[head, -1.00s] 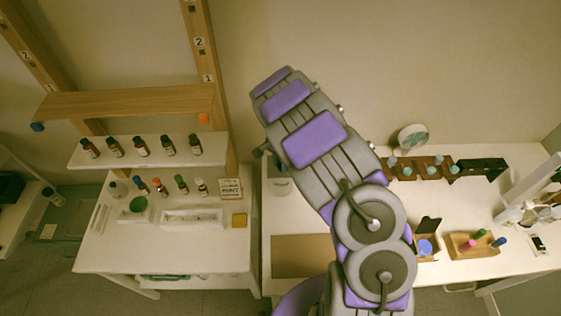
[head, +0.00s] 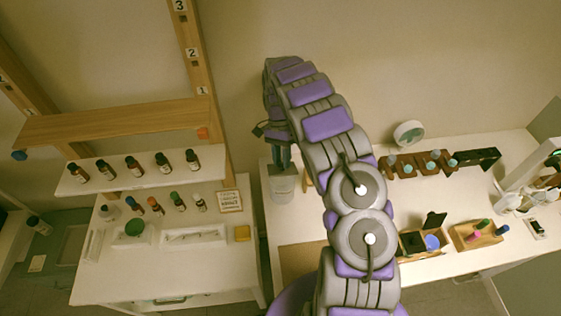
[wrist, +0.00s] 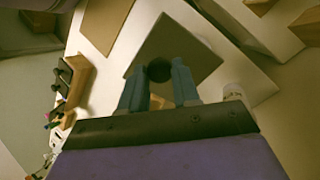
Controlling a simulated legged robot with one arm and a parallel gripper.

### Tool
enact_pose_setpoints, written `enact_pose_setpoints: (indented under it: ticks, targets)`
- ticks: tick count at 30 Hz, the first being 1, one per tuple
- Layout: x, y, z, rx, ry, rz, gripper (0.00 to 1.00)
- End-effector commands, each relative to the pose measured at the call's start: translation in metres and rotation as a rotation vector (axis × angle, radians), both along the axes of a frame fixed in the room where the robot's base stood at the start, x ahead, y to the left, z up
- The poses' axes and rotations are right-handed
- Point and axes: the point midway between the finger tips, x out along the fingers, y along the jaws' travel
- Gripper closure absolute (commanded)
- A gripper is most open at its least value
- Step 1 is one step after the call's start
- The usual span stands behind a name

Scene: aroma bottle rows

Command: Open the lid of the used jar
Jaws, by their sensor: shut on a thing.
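The used jar (head: 283,190) is a pale grey, squarish container on the right-hand table, at its left end. In the wrist view a grey square lid (wrist: 196,50) with a dark round knob (wrist: 159,69) lies before my gripper. My gripper (wrist: 158,80) has its two blue fingers on either side of the knob and is shut on it. In the head view my gripper (head: 281,160) points down at the top of the jar.
A brown mat (head: 300,258) lies in front of the jar. Wooden trays, a dark rack (head: 418,164) and a round-faced device (head: 408,133) stand to the right. The left table (head: 160,278) holds several bottles and white trays, below a shelf of dark bottles (head: 134,167).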

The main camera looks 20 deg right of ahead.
Motion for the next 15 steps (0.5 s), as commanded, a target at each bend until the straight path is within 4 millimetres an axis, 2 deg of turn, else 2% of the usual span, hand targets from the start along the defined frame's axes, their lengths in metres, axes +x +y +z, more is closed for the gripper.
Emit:
enact_pose_setpoints:
  ticks: [15]
  targets:
    - [0.0083,-0.0022,0.0020,0.020,0.116,0.002,1.00]
